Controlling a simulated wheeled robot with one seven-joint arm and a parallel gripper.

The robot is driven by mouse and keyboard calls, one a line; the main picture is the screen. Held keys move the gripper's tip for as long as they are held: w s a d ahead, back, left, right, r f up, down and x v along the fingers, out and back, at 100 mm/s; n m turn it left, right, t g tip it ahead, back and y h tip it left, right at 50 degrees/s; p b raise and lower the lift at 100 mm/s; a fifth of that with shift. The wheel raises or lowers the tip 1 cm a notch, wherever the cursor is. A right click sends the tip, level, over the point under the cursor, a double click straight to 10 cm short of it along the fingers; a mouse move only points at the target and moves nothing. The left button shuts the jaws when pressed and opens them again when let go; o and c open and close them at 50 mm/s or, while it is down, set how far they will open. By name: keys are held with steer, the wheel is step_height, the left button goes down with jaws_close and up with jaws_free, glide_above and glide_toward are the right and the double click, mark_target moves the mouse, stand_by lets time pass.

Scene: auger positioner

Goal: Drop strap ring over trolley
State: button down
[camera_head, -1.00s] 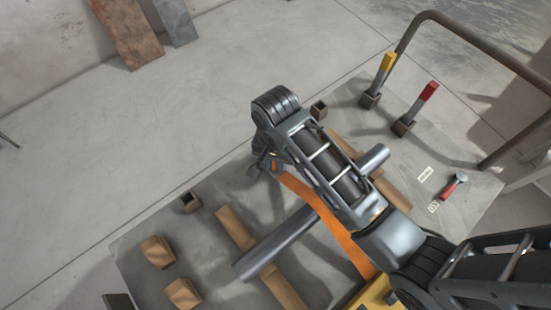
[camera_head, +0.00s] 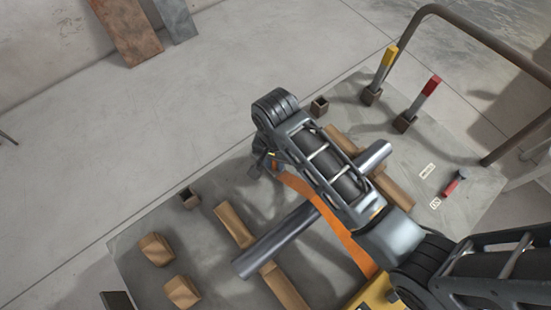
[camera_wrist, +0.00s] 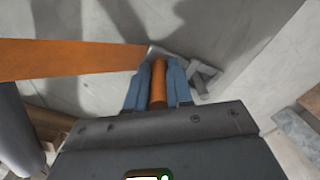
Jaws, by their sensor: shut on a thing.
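The orange strap (camera_head: 335,228) runs from a yellow part (camera_head: 372,292) at the lower edge, over the grey pipe, up to my gripper (camera_head: 267,165). In the wrist view my gripper (camera_wrist: 159,75) is shut on an orange cylindrical piece (camera_wrist: 158,88) at the strap's end. The strap (camera_wrist: 70,60) stretches left from there. A grey angular metal piece (camera_wrist: 203,76), which may be the strap ring, shows just beyond the right fingertip. I cannot tell which part is the trolley.
The grey pipe (camera_head: 275,240) lies across wooden beams (camera_head: 235,226). Two levers, yellow-tipped (camera_head: 386,65) and red-tipped (camera_head: 428,92), stand at upper right near a bent rail (camera_head: 480,50). Wooden blocks (camera_head: 155,250), dark sockets (camera_head: 190,198) and a red-handled tool (camera_head: 452,186) are on the platform.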

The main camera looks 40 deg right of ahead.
steer(key=c, duration=0.9)
jaws_free()
steer(key=shift+f, duration=0.1)
step_height(320, 180, up, 8)
steer(key=shift+f, duration=0.1)
